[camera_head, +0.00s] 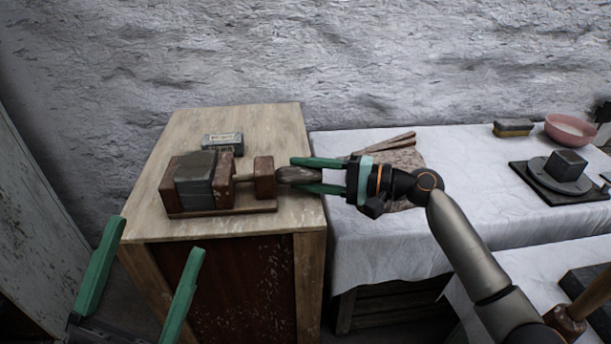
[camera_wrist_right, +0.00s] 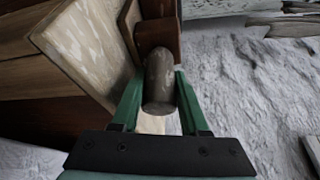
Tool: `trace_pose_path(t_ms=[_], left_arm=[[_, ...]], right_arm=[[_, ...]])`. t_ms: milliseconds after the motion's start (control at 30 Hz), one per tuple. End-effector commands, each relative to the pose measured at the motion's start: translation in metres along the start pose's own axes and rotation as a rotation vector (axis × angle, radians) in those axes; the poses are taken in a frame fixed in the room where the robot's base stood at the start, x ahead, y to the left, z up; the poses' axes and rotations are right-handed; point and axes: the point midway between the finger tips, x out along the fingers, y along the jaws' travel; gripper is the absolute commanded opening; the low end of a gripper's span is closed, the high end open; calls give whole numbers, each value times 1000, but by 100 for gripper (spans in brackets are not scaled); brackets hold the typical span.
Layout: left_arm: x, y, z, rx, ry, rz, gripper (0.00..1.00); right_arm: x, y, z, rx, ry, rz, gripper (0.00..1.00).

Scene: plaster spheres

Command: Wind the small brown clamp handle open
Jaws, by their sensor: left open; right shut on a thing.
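The brown clamp (camera_head: 222,211) sits on the wooden cabinet top, with a grey block (camera_head: 195,178) between its jaws. Its small brown handle (camera_head: 291,175) sticks out to the right of the clamp's end block (camera_head: 264,178). My right gripper (camera_head: 300,176) is shut on the handle, one green finger on each side. In the right wrist view the handle (camera_wrist_right: 160,82) lies between the two fingers (camera_wrist_right: 158,95), its far end meeting the brown end block. My left gripper (camera_head: 150,235) is open and empty, low in front of the cabinet at left.
A small grey-green box (camera_head: 222,141) lies behind the clamp on the cabinet top (camera_head: 270,122). A table with a white cloth (camera_head: 470,150) stands to the right, with flat sticks, a pink bowl (camera_head: 570,129) and a dark turntable (camera_head: 556,180).

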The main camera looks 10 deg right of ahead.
Motion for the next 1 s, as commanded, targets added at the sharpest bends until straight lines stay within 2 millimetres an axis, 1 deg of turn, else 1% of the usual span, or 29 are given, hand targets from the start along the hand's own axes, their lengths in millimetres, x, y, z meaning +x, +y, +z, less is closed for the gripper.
trace_pose_path(t_ms=[333,367,600,867,967,1000], left_arm=[[0,0,-1,1,4,4,91],[0,0,-1,1,4,4,91],[1,0,-1,1,6,2,91],[1,-1,-2,1,7,-3,91],[3,-2,-3,2,8,-4,91],[4,-2,-4,3,8,-3,91]], right_arm=[[0,1,1,1,-4,1,0],[0,1,1,1,-4,1,46],[0,0,1,0,-3,0,73],[-1,0,0,-1,-1,0,74],[-8,0,0,1,0,1,74],[-13,0,0,1,0,2,74]])
